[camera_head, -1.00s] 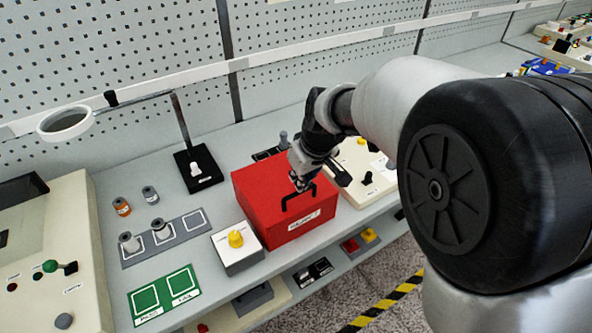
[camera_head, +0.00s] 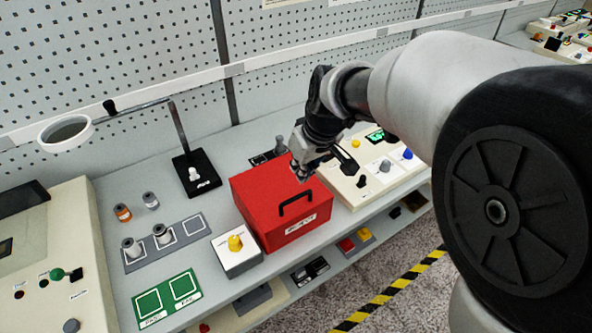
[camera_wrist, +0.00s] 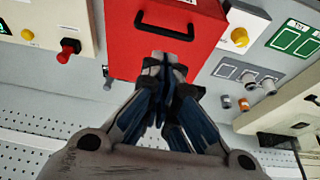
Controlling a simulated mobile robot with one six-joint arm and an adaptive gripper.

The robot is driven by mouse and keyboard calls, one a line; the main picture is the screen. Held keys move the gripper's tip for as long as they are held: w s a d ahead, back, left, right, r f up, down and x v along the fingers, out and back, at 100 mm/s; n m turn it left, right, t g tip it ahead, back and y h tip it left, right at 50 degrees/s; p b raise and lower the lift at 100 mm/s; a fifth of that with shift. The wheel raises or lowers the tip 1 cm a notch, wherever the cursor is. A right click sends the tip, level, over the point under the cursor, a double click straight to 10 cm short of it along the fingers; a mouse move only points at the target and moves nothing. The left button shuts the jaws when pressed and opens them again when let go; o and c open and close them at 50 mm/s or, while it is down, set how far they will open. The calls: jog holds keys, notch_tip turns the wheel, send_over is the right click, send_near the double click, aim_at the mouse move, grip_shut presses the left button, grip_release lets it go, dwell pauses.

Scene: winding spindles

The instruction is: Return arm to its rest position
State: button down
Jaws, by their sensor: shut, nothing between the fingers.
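My gripper (camera_head: 300,172) is shut and empty. In the head view it hangs over the back part of a red box (camera_head: 262,205) with a black handle (camera_head: 295,203) and a white label. The handle stands clear of the fingers. In the wrist view my gripper (camera_wrist: 172,65) points toward the red box (camera_wrist: 190,25), whose handle (camera_wrist: 163,27) lies beyond the fingertips. A gap between the fingertips and the lid cannot be judged exactly. My arm reaches in from the right side of the head view.
Left of the box are a yellow-knob unit (camera_head: 237,253), a green two-square plate (camera_head: 167,300) and a grey tray with spools (camera_head: 168,243). A black-based stand (camera_head: 196,175) and ring magnifier (camera_head: 65,132) stand behind. A control panel (camera_head: 385,165) is at right. A pegboard (camera_head: 290,50) backs the bench.

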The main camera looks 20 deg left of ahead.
jog(key=s+d+r+m, duration=0.2)
jog(key=s+d+r, duration=0.5)
jog(key=d, duration=0.4)
jog(key=s+d+m+t+h, duration=0.1)
jog(key=s+d+m+h, duration=0.2)
jog(key=s+d+m, duration=0.4)
jog(key=s+d, duration=0.9)
jog(key=s, duration=0.1)
jog(key=shift+d+f+m+t+p, duration=0.2)
jog(key=shift+f+m+t+p, duration=0.05)
jog(key=shift+m+t+p, duration=0.15)
jog(key=shift+a, duration=0.1)
